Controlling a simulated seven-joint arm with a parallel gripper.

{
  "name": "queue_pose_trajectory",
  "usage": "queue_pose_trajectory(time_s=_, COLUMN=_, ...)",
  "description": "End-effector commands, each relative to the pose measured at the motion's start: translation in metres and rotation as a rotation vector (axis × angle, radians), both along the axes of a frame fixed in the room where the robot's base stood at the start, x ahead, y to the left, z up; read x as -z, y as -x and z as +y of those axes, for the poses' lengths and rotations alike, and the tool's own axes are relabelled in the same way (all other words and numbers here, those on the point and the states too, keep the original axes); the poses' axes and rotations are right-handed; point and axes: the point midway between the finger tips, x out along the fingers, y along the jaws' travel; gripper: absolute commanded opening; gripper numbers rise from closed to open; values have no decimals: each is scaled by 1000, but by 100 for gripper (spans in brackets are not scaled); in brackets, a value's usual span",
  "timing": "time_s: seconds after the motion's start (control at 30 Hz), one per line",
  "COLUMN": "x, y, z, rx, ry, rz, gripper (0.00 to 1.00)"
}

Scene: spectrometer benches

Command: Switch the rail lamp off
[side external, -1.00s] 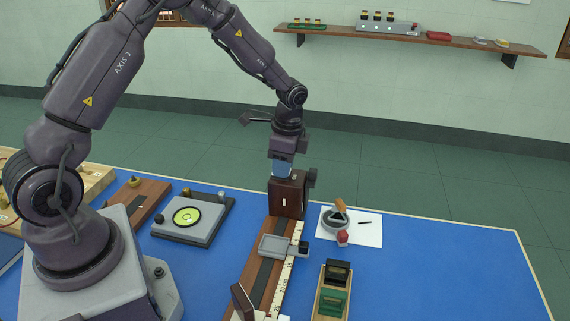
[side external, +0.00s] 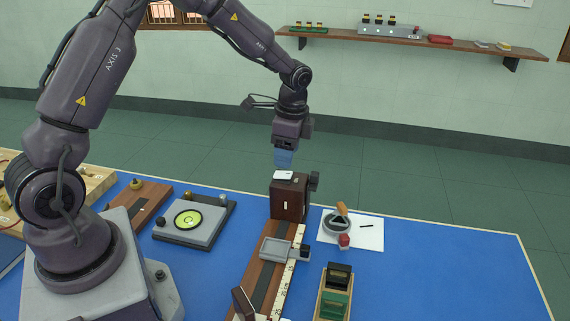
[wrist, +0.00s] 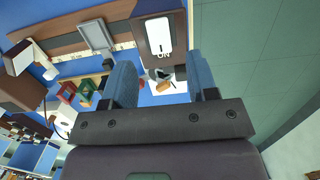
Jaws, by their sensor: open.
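The rail lamp is a dark brown box (side external: 288,202) at the far end of the wooden rail (side external: 262,275), with a dark knob on its right side and a pale upright slit in its front face. A white switch (side external: 284,175) lies on its top. In the wrist view, the white switch (wrist: 158,31) sits on the brown lamp top (wrist: 143,45), with the marking "ON" beside it; I cannot tell which end is pressed. My gripper (side external: 284,162) is just above the lamp, apart from the switch. In the wrist view, my gripper (wrist: 159,62) has its blue fingers spread, with nothing between them.
A grey plate carriage (side external: 275,248) sits on the rail. A dish with a brush (side external: 337,222) stands on white paper right of the lamp, a grey instrument with a green dial (side external: 188,220) to the left. A wooden rack (side external: 334,290) is at the front. Blue table is clear at right.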

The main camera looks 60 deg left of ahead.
Motion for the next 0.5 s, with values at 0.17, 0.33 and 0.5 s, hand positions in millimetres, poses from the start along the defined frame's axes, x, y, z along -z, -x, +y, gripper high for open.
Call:
queue_pose_trajectory(time_s=0.17, x=-42, y=-3, z=-3, rx=-1, ry=-1, rz=-5, gripper=53)
queue_pose_trajectory(time_s=0.33, x=-71, y=-5, z=-5, rx=0, ry=-1, rz=-2, gripper=53)
queue_pose_trajectory(time_s=0.5, x=-84, y=-5, z=-6, rx=0, ry=1, rz=1, gripper=53)
